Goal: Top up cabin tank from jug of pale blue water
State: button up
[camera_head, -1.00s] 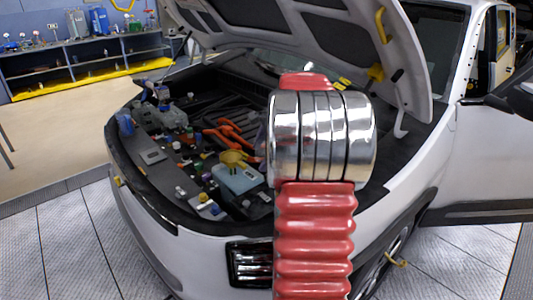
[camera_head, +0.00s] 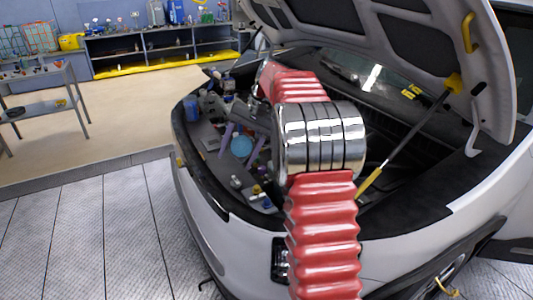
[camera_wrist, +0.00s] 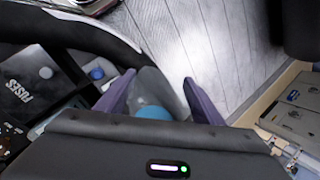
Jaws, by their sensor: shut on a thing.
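My gripper (camera_head: 239,152) reaches over the left part of the open engine bay. Its purple fingers stand on either side of a jug with a round pale blue face (camera_head: 241,145). In the wrist view my gripper (camera_wrist: 159,80) is shut on this see-through jug (camera_wrist: 150,84), with blue showing low between the fingers. The dark gripper body hides its lower part there. I cannot pick out the cabin tank for sure; my arm covers much of the bay.
The raised hood (camera_head: 400,45) and its strut (camera_head: 405,150) stand right of my arm. A black box marked FUSES (camera_wrist: 27,88) and a small blue cap (camera_wrist: 97,73) lie left of the jug. A workbench (camera_head: 160,50) stands far behind.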

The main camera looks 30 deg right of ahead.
aim_at(250, 153)
jog(key=w+a+f+n+g, duration=0.1)
jog(key=w+a+n, duration=0.1)
jog(key=a, duration=0.8)
jog(key=w+a+n+g, duration=0.1)
jog(key=w+a+n, duration=0.15)
jog(key=a, duration=0.65)
jog(key=s+d+m+t, duration=0.1)
jog(key=s+d+m, duration=0.1)
jog(key=d, duration=0.5)
jog(key=s+d+m, duration=0.2)
jog(key=d, duration=0.6)
jog(key=s+d+m+t, duration=0.1)
jog(key=d+m, duration=0.1)
jog(key=d, duration=0.5)
jog(key=shift+s+d+r+t, duration=0.25)
jog(key=shift+s+r+t, duration=0.05)
jog(key=shift+s+r, duration=0.1)
jog(key=s+d+f+m+t+h, duration=0.1)
jog(key=s+d+m+h, duration=0.3)
jog(key=d+m, duration=0.6)
jog(key=s+d+f+m+t+h, duration=0.1)
jog(key=s+d+m+h, duration=0.3)
jog(key=d+m, duration=0.7)
jog(key=shift+s+d+f, duration=0.5)
jog(key=shift+s+d, duration=0.05)
jog(key=shift+d, duration=1.25)
jog(key=shift+m, duration=0.25)
